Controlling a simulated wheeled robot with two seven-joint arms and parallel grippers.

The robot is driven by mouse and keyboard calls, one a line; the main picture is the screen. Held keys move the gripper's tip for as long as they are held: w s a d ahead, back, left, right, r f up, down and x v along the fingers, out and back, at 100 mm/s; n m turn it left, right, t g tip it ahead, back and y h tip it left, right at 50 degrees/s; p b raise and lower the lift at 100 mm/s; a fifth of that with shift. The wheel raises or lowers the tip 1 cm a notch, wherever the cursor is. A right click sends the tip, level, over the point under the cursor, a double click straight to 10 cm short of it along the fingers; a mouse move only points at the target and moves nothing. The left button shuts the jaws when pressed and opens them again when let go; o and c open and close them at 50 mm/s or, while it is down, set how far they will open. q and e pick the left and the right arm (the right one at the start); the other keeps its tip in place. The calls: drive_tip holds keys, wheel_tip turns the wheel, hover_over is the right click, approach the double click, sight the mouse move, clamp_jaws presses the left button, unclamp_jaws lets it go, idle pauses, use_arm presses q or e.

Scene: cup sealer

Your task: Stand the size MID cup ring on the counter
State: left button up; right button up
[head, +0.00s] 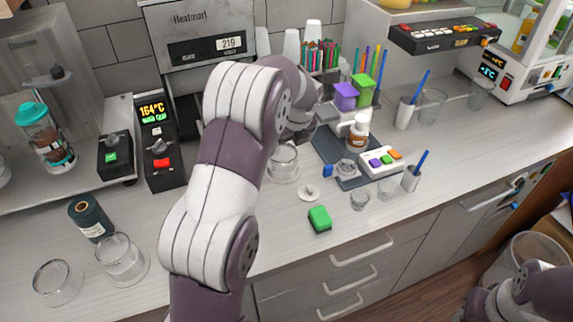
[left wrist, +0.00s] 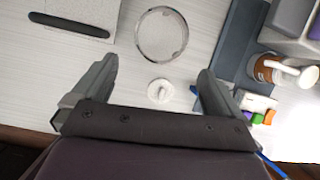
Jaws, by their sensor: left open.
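A clear, round ring-like piece (head: 283,176) stands on the counter beside my left arm, partly hidden by it. Two more clear ring-like pieces, one (head: 58,284) and another (head: 122,262), stand at the front left. I cannot read any size mark, so I cannot tell which is MID. My left gripper (left wrist: 155,70) is open and empty above the counter, near a small white knobbed disc (left wrist: 160,91). My right gripper is outside the frames; only part of that arm shows.
A green block (head: 320,219) lies near the front edge. A dark tray (head: 327,147) with a brown bottle (head: 358,132) and a white button box (head: 382,164) is to the right. Small clear cups stand before it. A dark roll (head: 90,219) stands left. The front-middle counter is mostly clear.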

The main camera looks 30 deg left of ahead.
use_arm(q)
drive_tip(key=s+d+f+n+h, duration=0.1)
drive_tip(key=s+d+n, duration=0.5)
drive_tip(key=s+n, duration=0.6)
drive_tip(key=s+d+f+n+g+h, duration=0.1)
drive_tip(key=s+d+n+h, duration=0.1)
drive_tip(key=s+d+n, duration=0.5)
drive_tip(key=s+n, duration=0.5)
drive_tip(key=s, duration=0.1)
drive_tip(key=shift+n+g, duration=0.3)
drive_tip(key=shift+n, duration=0.1)
drive_tip(key=shift+s, duration=0.1)
